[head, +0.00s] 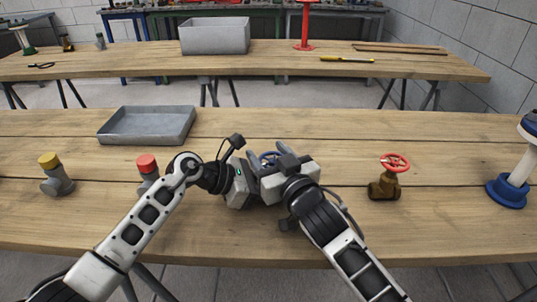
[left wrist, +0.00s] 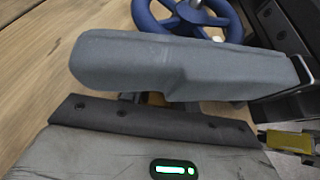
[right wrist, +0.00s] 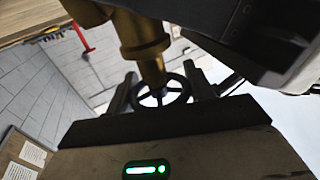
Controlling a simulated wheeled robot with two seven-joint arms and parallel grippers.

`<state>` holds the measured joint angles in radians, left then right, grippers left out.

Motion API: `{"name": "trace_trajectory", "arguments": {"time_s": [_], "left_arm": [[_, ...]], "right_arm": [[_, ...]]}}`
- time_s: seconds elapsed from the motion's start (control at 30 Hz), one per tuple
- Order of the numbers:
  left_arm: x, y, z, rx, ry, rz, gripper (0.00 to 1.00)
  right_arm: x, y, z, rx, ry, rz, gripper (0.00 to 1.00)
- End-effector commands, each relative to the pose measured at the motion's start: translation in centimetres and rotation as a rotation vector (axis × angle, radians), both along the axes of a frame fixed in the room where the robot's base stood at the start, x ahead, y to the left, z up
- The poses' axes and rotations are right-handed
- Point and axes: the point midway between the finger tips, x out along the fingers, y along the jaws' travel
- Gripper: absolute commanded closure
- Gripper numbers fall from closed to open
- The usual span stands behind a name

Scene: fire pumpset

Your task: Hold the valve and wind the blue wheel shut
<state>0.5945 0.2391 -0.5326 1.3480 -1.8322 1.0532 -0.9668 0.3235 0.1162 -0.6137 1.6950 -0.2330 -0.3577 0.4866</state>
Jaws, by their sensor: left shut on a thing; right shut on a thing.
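The valve's small blue wheel (head: 269,157) shows between my two hands above the front bench, mostly hidden in the head view. The left wrist view shows the blue wheel (left wrist: 190,14) large, just beyond a grey finger. My left gripper (head: 253,172) is shut on the valve's body, of which only a sliver of brass shows there. In the right wrist view the brass valve body (right wrist: 140,38) comes down from the top, with the spoked wheel (right wrist: 160,96) at its end. My right gripper (right wrist: 162,92) is shut on this wheel, one finger on each side.
A brass valve with a red wheel (head: 390,164) stands to the right. A blue-and-white fitting (head: 508,192) is at the far right. Yellow-capped (head: 54,178) and red-capped (head: 147,166) fittings stand left, near a shallow metal tray (head: 147,139). The bench behind holds a metal box (head: 215,37).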

Motion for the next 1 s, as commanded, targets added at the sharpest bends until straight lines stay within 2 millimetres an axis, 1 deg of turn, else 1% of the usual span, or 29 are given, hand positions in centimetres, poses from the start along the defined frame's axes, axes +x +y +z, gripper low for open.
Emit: {"name": "trace_trajectory", "arguments": {"time_s": [0.03,0.43,0.47,0.5,0.53,0.83,0.93,1.0], "left_arm": [[-0.1,-0.2,0.0,-0.001,0.001,-0.004,0.85],[-0.1,-0.2,0.0,-0.001,0.0,-0.004,0.85],[-0.1,-0.2,0.0,-0.001,0.0,-0.004,0.85],[-0.1,-0.2,0.0,-0.001,0.0,-0.004,0.85],[-0.1,-0.2,0.0,-0.001,0.0,-0.004,0.85],[0.0,-0.1,0.0,-0.001,0.0,-0.002,0.85],[0.0,0.0,0.0,-0.001,-0.001,-0.001,0.85],[0.0,0.0,0.0,0.0,-0.001,0.0,0.85]], "right_arm": [[-0.1,0.2,0.3,0.008,-0.004,-0.002,0.69],[0.0,0.0,0.3,0.006,-0.004,-0.01,0.69],[0.0,0.0,0.3,0.006,-0.004,-0.01,0.38],[0.0,0.0,0.3,0.006,-0.004,-0.01,0.27],[0.0,0.0,0.3,0.006,-0.003,-0.01,0.25],[-0.2,-0.1,0.0,0.003,0.0,-0.011,0.25],[-0.9,-0.5,0.0,0.003,0.001,-0.011,0.25],[-1.9,-1.1,-0.1,0.002,0.002,-0.012,0.25]]}}
